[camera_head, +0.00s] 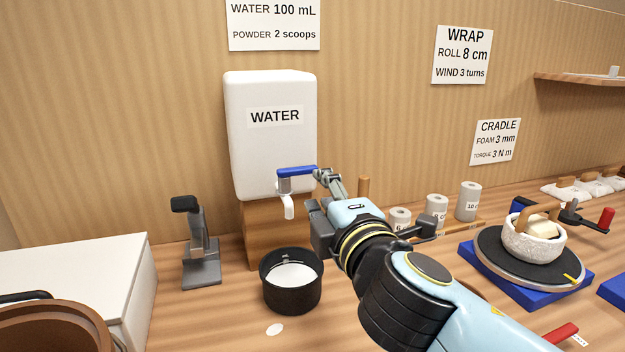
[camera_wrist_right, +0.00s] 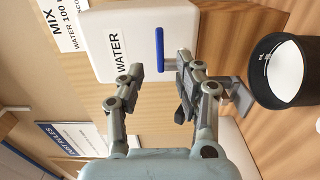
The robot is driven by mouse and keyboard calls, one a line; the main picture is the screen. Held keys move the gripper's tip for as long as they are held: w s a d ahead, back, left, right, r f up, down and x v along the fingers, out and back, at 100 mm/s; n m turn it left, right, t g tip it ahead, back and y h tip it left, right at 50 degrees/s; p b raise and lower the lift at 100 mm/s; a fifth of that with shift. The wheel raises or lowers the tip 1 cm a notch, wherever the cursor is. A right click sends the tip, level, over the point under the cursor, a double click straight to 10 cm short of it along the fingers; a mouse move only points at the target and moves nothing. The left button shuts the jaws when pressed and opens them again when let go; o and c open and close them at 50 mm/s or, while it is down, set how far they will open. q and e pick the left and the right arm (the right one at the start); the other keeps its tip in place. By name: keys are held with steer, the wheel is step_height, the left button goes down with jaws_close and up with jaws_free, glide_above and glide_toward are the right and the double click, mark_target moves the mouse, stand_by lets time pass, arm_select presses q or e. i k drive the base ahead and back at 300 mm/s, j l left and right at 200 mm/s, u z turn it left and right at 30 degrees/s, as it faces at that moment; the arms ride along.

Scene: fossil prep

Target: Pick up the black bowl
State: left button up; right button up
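The black bowl (camera_head: 291,297) stands upright on the table in front of the water dispenser, below its spout, with white material inside. It also shows at the right of the right wrist view (camera_wrist_right: 262,92). My right gripper (camera_head: 322,180) is up at the dispenser's blue tap lever (camera_head: 297,171), above and to the right of the bowl. In the right wrist view its two fingers (camera_wrist_right: 161,68) are apart, with the blue lever showing beyond the gap. Nothing is clearly held between them. I cannot tell whether a finger touches the lever. My left gripper is out of view.
The white water dispenser (camera_head: 270,148) stands on a wooden block behind the bowl. A grey stand (camera_head: 201,255) is left of the bowl, and a white spot (camera_head: 274,329) lies in front. Rolls (camera_head: 437,212) and a turntable (camera_head: 490,262) with a white bowl are at right.

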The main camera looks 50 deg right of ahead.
mark_target(291, 276)
steer(key=k+j, duration=1.1)
steer(key=k, duration=0.2)
